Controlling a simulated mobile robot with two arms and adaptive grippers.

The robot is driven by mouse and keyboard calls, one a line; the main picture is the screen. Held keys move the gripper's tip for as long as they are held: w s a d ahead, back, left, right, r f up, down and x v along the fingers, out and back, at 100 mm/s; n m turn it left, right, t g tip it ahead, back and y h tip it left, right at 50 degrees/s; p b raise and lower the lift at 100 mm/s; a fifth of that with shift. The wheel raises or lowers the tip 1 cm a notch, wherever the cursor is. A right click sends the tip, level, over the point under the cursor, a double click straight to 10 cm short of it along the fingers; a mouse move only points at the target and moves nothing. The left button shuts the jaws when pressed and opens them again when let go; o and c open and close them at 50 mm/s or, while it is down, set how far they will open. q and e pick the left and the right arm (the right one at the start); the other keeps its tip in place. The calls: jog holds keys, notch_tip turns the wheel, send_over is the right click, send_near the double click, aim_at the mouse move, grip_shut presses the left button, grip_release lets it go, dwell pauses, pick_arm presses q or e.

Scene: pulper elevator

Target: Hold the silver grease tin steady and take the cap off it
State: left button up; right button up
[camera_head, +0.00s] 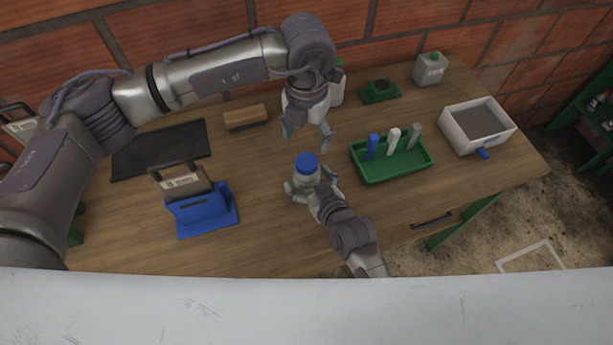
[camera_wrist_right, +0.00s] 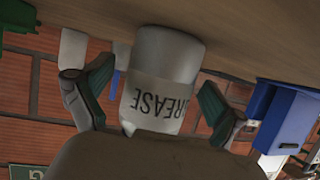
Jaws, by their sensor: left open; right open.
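The silver grease tin (camera_head: 305,182) stands upright on the workbench with its blue cap (camera_head: 306,162) on top. In the right wrist view the tin (camera_wrist_right: 160,75) appears upside down, with the word GREASE on its label. My right gripper (camera_head: 309,186) is open, with one finger on each side of the tin; it also shows in the right wrist view (camera_wrist_right: 155,100). Gaps show between the fingers and the tin there. My left gripper (camera_head: 307,136) is open and empty, pointing down, just behind the cap and apart from it. The cap is out of the right wrist view.
A green tray (camera_head: 405,172) with upright blue, white and grey pieces stands right of the tin. A blue holder (camera_head: 207,212) is at left. A wooden block (camera_head: 246,117), dark mat (camera_head: 140,155) and white box (camera_head: 495,138) lie farther off. Bare wood surrounds the tin.

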jog(key=shift+w+a+f, duration=0.1)
jog(key=shift+w+a, duration=0.05)
jog(key=shift+w, duration=0.15)
